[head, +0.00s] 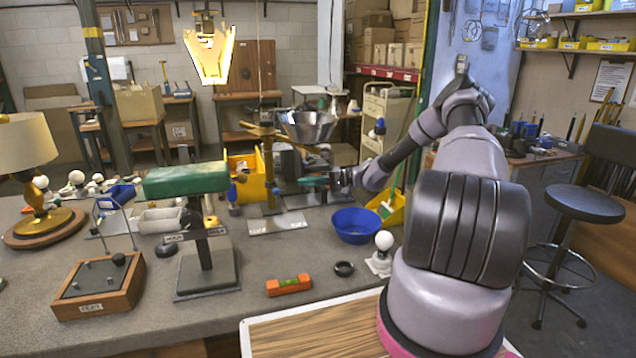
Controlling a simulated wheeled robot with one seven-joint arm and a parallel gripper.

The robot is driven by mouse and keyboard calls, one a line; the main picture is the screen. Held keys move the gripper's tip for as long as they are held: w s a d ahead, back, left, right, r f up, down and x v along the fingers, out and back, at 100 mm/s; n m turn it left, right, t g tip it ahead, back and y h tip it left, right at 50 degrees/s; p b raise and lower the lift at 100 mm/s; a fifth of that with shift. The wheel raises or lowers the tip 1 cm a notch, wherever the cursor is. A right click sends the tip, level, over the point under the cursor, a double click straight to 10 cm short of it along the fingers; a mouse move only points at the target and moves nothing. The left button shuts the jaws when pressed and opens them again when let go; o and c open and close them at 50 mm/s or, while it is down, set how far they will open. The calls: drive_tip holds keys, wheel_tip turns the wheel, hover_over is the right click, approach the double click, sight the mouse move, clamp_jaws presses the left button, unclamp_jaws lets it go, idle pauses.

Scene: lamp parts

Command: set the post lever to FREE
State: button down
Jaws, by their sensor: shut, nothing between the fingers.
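A stand with a green shade (186,179) stands upright on the bench at the left, on a dark square base (207,273). Its post (204,250) carries small white label plates on both sides, too small to read surely. A dark part (190,218) sits on the post just above the plates and may be the lever; I cannot tell its setting. My gripper (335,178) is far to the right of this post, behind the blue bowl, beside a brass-coloured stand (268,172). It is small in the picture and looks shut, with nothing held.
A blue bowl (356,225), a white bulb (384,241), a black ring (344,268) and an orange level (289,285) are on the bench. A wooden box (98,287) and a brass lamp (40,208) stand left. Bare bench (270,260) lies right of the dark base.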

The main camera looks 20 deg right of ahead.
sight(279, 191)
drive_tip(key=a+f, duration=0.1)
drive_tip(key=a, duration=0.5)
drive_tip(key=shift+s, duration=0.3)
drive_tip(key=shift+a, duration=0.1)
drive_tip(key=shift+s+a, duration=0.35)
drive_tip(key=shift+a, duration=0.4)
drive_tip(key=shift+s+a, duration=0.35)
drive_tip(key=shift+a, duration=0.35)
drive_tip(key=shift+s+a, duration=0.1)
drive_tip(key=shift+a, duration=1.6)
